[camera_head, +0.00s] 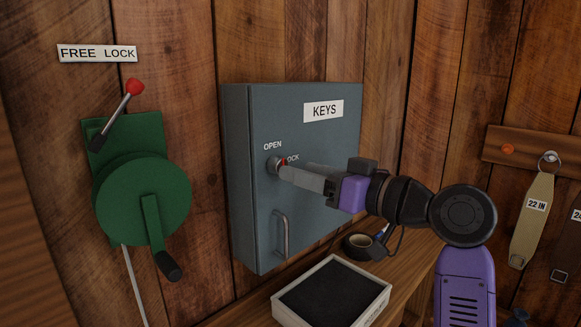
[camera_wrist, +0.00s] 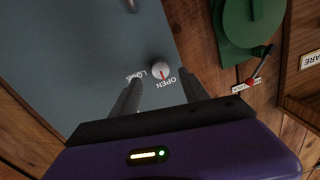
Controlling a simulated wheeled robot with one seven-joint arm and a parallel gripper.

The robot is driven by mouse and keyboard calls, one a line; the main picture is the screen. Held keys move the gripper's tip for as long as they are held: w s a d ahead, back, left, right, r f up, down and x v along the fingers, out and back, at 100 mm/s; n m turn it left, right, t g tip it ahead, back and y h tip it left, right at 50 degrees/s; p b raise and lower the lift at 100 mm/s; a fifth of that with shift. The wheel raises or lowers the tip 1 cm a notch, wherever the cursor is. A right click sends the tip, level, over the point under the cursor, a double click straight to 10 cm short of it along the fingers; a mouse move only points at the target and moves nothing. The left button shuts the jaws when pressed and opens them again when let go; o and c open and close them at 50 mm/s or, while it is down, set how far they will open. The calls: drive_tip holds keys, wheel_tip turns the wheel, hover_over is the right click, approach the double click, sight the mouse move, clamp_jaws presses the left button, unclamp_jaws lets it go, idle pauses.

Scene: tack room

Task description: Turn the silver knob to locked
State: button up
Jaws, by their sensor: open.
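The silver knob (camera_head: 274,165) is on the front of the grey key cabinet (camera_head: 248,215), with OPEN printed above it and LOCK to its upper right. In the wrist view, the knob (camera_wrist: 160,69) has a red mark that points roughly toward OPEN. In the wrist view, my gripper (camera_wrist: 162,94) is open, with the knob just beyond the gap. Contact cannot be told.
A cabinet handle (camera_head: 281,235) sits below the knob. A green crank winch (camera_head: 143,195) with a red-tipped lever (camera_head: 134,87) is on the wall to the left. Straps hang at right.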

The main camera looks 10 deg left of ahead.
sight(273, 168)
drive_tip(key=shift+x, duration=2.25)
clamp_jaws()
drive_tip(key=shift+m+p, duration=0.4)
drive_tip(key=shift+p, duration=0.05)
drive_tip(key=shift+f+m+t+p, duration=0.1)
drive_tip(key=shift+m+t+p, duration=0.3)
drive_tip(key=shift+m+p, duration=3.85)
drive_tip(key=shift+m+t+p, duration=0.4)
drive_tip(key=shift+m+p, duration=3.25)
drive_tip(key=shift+m, duration=1.1)
